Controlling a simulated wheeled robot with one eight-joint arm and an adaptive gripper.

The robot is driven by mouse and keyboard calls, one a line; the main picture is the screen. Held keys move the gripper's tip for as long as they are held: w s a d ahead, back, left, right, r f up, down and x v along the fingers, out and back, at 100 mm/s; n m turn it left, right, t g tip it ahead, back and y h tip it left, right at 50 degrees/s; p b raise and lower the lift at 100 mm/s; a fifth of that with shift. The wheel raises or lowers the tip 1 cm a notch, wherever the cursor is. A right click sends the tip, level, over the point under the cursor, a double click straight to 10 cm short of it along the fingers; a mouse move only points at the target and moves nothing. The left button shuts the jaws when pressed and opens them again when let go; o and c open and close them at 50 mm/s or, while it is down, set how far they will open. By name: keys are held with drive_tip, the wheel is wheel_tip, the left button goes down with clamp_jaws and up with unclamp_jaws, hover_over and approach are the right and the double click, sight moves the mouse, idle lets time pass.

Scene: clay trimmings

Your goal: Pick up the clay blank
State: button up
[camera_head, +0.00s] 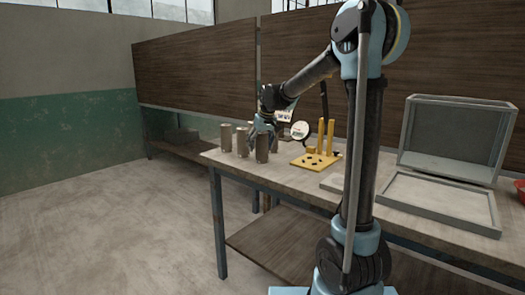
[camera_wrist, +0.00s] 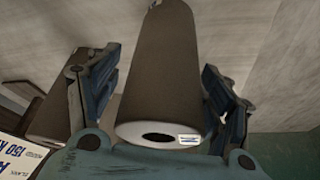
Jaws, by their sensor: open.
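Several brown-grey cylinders stand upright on the table's left end in the head view; the front one (camera_head: 262,148) is right below my gripper (camera_head: 263,126). In the wrist view, a brown cylinder (camera_wrist: 160,65) with a pale end, a dark hole and a small white label lies between the two fingers of my gripper (camera_wrist: 158,80). The fingers are apart, one on each side of it. A gap shows on the right; on the left I cannot tell whether the finger touches. I cannot tell for certain which cylinder is the clay blank.
Another cylinder (camera_wrist: 50,115) stands close outside the left finger. A printed label (camera_wrist: 14,158) shows at the lower left. On the table (camera_head: 305,184), a yellow stand with posts (camera_head: 316,160), a shallow grey tray (camera_head: 440,207) and an open grey box (camera_head: 455,139) stand to the right.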

drive_tip(key=c, duration=1.6)
